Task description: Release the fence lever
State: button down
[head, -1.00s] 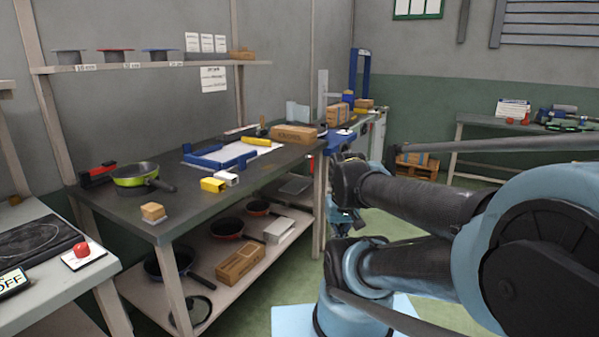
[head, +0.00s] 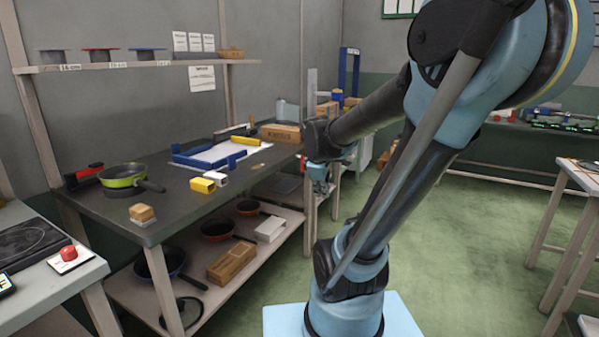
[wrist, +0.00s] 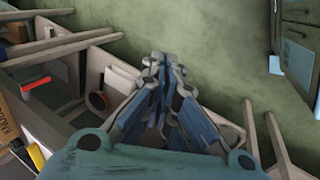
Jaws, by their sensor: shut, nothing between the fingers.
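The blue fence frame (head: 232,160) lies around a white sheet on the grey workbench. A yellow bar (head: 246,141) lies along its far right side. I cannot tell for sure which part is the fence lever. My gripper (head: 321,188) hangs beyond the bench's right end, apart from the fence. In the wrist view my gripper (wrist: 164,58) has its fingertips together, with nothing between them, above the green floor. A yellow-and-black piece (wrist: 36,156) shows at the lower left of that view.
A cardboard box (head: 280,133) stands behind the fence's right end. A green pan (head: 123,175), yellow block (head: 202,185) and small wooden block (head: 142,212) stand on the bench. Open floor (head: 480,230) lies to the right.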

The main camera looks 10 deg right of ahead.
jog(key=w+a+n+t, duration=0.2)
jog(key=w+n, duration=0.7)
jog(key=w, duration=0.5)
jog(key=w+a+n+t+h, duration=0.1)
jog(key=w+a+n, duration=0.3)
jog(key=w+n, duration=0.5)
jog(key=w, duration=0.6)
jog(key=shift+a+n+t+h, duration=0.25)
jog(key=shift+n+t+h, duration=0.05)
jog(key=shift+n+t, duration=0.1)
jog(key=shift+f, duration=0.1)
jog(key=w+d+r+x, duration=0.1)
jog(key=r+x, duration=0.1)
jog(key=x, duration=1)
jog(key=shift+w+f, duration=0.25)
jog(key=shift+w, duration=0.4)
jog(key=shift+d, duration=0.2)
